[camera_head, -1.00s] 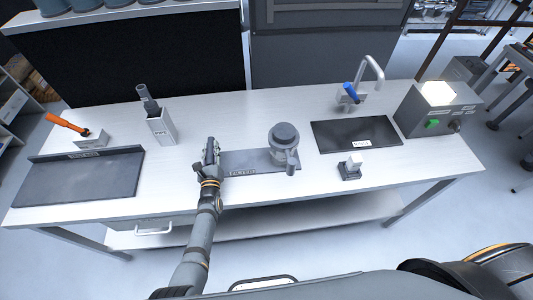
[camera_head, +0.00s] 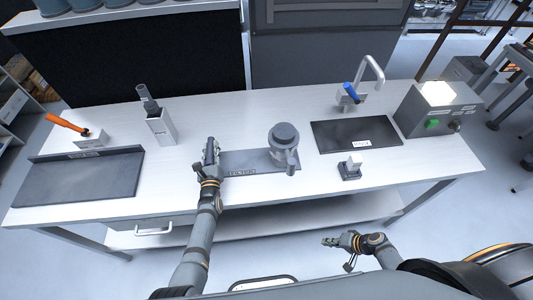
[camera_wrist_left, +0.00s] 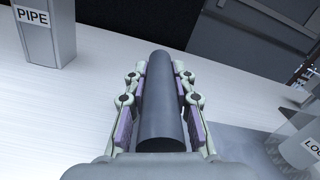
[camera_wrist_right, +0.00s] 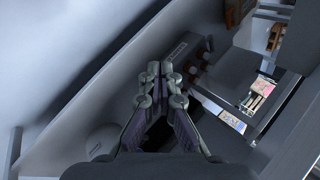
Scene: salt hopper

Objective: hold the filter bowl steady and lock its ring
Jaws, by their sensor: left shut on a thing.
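The filter bowl (camera_head: 284,153) stands upright on a grey plate marked FILTER (camera_head: 240,165). A dark grey round top (camera_head: 283,133) covers it, and a grey lever (camera_head: 292,162) sticks out at its front right. At the plate's left end, my left gripper (camera_head: 211,150) is shut on a dark grey cylinder (camera_wrist_left: 160,105), which shows between its pads in the left wrist view.
A pipe holder (camera_head: 161,128), a dark tray (camera_head: 80,176) and an orange-handled tool (camera_head: 67,123) are on the left. On the right are a black mat (camera_head: 355,134), a small block (camera_head: 350,167), a blue-handled tap (camera_head: 351,93) and a control box (camera_head: 438,112).

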